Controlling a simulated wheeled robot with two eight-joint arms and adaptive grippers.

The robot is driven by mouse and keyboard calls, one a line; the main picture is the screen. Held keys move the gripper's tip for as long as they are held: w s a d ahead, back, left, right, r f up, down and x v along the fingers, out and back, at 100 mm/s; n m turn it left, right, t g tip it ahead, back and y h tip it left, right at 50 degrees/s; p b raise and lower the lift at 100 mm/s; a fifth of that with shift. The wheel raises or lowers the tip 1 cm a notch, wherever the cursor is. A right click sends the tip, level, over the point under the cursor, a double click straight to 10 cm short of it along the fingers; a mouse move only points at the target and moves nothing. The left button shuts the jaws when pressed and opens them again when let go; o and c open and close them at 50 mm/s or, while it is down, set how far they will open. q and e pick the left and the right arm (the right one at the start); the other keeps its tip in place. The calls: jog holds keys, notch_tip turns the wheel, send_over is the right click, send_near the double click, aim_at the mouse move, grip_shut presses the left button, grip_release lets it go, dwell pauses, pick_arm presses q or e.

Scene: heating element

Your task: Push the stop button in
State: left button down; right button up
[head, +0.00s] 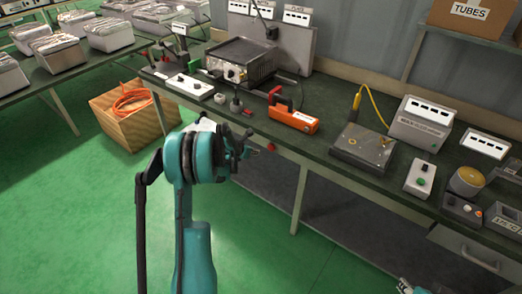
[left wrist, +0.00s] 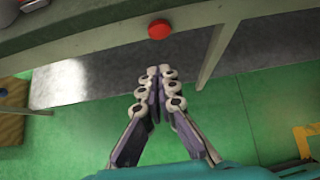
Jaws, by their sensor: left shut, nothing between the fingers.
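The stop button is a round red button (left wrist: 158,29) on the front edge of the workbench in the left wrist view. In the head view it is the small red spot (head: 271,147) on the bench edge. My left gripper (head: 243,148) is just left of it in the head view, apart from it. In the left wrist view the left gripper's fingers (left wrist: 158,72) are together with nothing between them, and the button lies beyond their tips, with a gap in the picture.
The workbench (head: 330,120) carries a dark heating device (head: 240,60), an orange tool (head: 293,118) and a metal plate with a yellow cable (head: 362,147). A bench leg (left wrist: 212,55) stands right of the button. A wooden crate (head: 130,115) is on the green floor.

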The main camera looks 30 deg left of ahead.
pick_arm(q)
jog(key=v, duration=0.3)
jog(key=shift+s, duration=0.15)
jog(key=shift+r, duration=0.1)
jog(key=s+d+r+m+g, duration=0.1)
jog(key=s+d+r+m, duration=0.5)
jog(key=d+r+m, duration=0.3)
jog(key=s+d+r+m+g, duration=0.1)
jog(key=s+d+r+m, duration=0.6)
jog(key=d, duration=0.4)
jog(key=s+d+m, duration=0.4)
jog(key=s+m, duration=0.5)
jog(key=s+d+m, duration=0.5)
jog(key=s+m, duration=0.4)
jog(key=m, duration=0.1)
jog(key=shift+s+d+f+y, duration=0.15)
jog(key=shift+d+f+y, duration=0.2)
jog(key=shift+f+y, duration=0.1)
